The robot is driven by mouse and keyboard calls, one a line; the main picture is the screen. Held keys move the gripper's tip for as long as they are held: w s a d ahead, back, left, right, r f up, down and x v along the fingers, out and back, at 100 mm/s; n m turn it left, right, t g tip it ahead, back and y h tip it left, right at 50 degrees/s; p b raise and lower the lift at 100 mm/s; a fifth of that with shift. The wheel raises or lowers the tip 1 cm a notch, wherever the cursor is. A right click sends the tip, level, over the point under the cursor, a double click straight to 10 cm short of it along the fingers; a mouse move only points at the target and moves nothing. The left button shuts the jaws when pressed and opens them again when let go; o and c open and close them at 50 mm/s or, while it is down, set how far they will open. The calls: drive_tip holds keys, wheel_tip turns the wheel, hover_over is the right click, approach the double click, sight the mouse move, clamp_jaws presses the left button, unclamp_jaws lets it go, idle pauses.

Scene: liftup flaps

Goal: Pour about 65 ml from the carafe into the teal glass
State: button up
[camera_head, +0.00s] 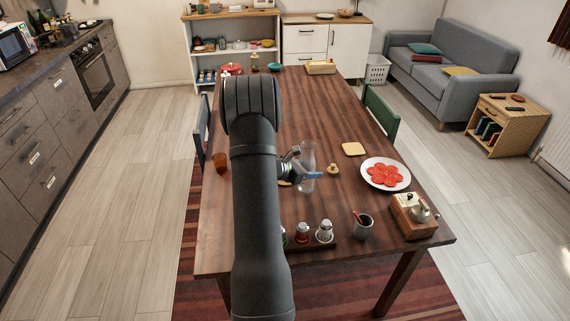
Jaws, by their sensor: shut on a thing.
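A clear glass vessel, which looks like the carafe (307,157), stands about upright over the middle of the table, just right of my arm. My gripper (309,175) is shut on it, with a blue finger across its lower part. I cannot tell whether its base touches the table, nor how much liquid it holds. I cannot make out a teal glass; my arm hides a strip of the table. An amber glass (221,162) stands at the table's left edge.
A square slice (353,149) lies near the plate. The table's far middle is mostly clear.

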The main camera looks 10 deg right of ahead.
drive_tip(key=shift+r+n+g+h, duration=0.25)
drive_tip(key=shift+n+g+h, duration=0.35)
drive_tip(key=shift+n+h, duration=0.5)
drive_tip(key=n, duration=0.2)
drive_tip(key=n+h, duration=0.1)
drive_tip(key=shift+w+a+f+g, duration=0.1)
drive_tip(key=shift+f+g, duration=0.15)
drive_tip(key=shift+g, duration=0.15)
drive_tip(key=n, duration=0.1)
drive_tip(key=s+f+n+h, duration=0.1)
drive_tip(key=shift+d+f+n+h, duration=0.1)
drive_tip(key=shift+d+n+h, duration=0.2)
drive_tip(key=shift+d+n, duration=0.1)
drive_tip(key=shift+s+d+f+n+h, duration=0.1)
drive_tip(key=shift+s+f+n+h, duration=0.1)
drive_tip(key=shift+f+n+h, duration=0.35)
drive_tip(key=shift+d+r+n, duration=0.1)
drive_tip(key=shift+r+n, duration=0.25)
drive_tip(key=shift+n, duration=0.4)
drive_tip(key=shift+s+n+t+h, duration=0.1)
drive_tip(key=shift+n+t+h, duration=0.15)
drive_tip(key=shift+n+t, duration=0.05)
drive_tip(key=shift+r+n, duration=0.3)
drive_tip(key=shift+r, duration=0.05)
drive_tip(key=shift+w+a+r+n+h, duration=0.1)
drive_tip(key=shift+w+r+n+h, duration=0.1)
drive_tip(key=shift+r+n, duration=0.2)
drive_tip(key=shift+w+a+r+n+h, duration=0.1)
drive_tip(key=shift+r+n+h, duration=0.1)
drive_tip(key=shift+r+n, duration=0.2)
